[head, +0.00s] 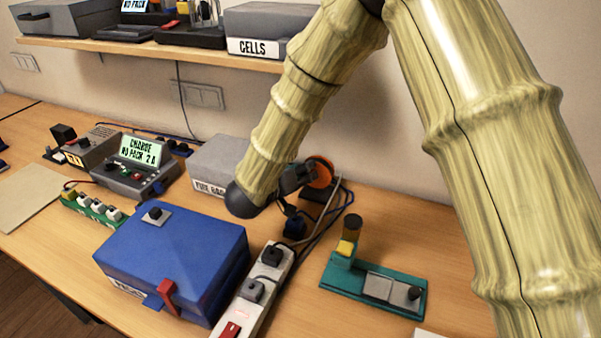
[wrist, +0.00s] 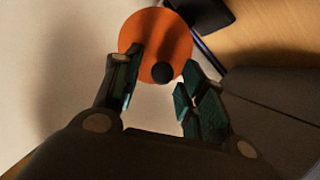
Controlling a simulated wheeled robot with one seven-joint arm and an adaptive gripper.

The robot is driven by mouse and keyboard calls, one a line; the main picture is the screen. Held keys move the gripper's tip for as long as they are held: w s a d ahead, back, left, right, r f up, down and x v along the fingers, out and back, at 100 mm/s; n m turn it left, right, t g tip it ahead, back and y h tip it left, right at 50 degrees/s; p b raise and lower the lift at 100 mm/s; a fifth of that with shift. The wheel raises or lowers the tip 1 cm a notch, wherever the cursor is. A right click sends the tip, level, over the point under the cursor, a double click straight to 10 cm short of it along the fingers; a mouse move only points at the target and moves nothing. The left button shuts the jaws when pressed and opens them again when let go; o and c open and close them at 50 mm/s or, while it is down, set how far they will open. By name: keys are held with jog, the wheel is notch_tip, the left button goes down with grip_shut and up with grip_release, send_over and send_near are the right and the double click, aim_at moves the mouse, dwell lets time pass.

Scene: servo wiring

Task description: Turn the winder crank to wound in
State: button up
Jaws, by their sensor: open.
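The winder (head: 319,172) shows as an orange disc beside my gripper in the head view, on the bench near the wall. In the wrist view the orange winder disc (wrist: 140,35) faces me, with a dark round crank knob (wrist: 161,73) on it near its lower edge. My gripper (wrist: 160,85) is open, with one finger on each side of the knob; the left finger overlaps the disc. I cannot tell whether either finger touches the knob. In the head view my gripper (head: 290,200) is partly hidden behind my own arm.
A grey box (head: 220,160) stands left of my gripper. A blue box with a red latch (head: 180,250) and a white power strip (head: 258,290) are in front. A teal fixture (head: 375,285) lies to the right. Cables run past the winder. A shelf (head: 150,47) hangs above.

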jog(key=shift+w+f, duration=0.1)
grip_shut()
jog(key=d+m+y+b, duration=0.1)
jog(key=m, duration=0.1)
jog(key=d+m+t+y+b, duration=0.1)
jog(key=m+y+b, duration=0.1)
jog(key=s+d+r+m+y+b, duration=0.1)
jog(key=m, duration=0.1)
jog(key=shift+s+m+t+b, duration=0.1)
jog(key=shift+m+t+b, duration=0.2)
jog(key=shift+b, duration=0.1)
dwell(0.4)
jog(key=shift+r, duration=0.1)
dwell(0.4)
grip_release()
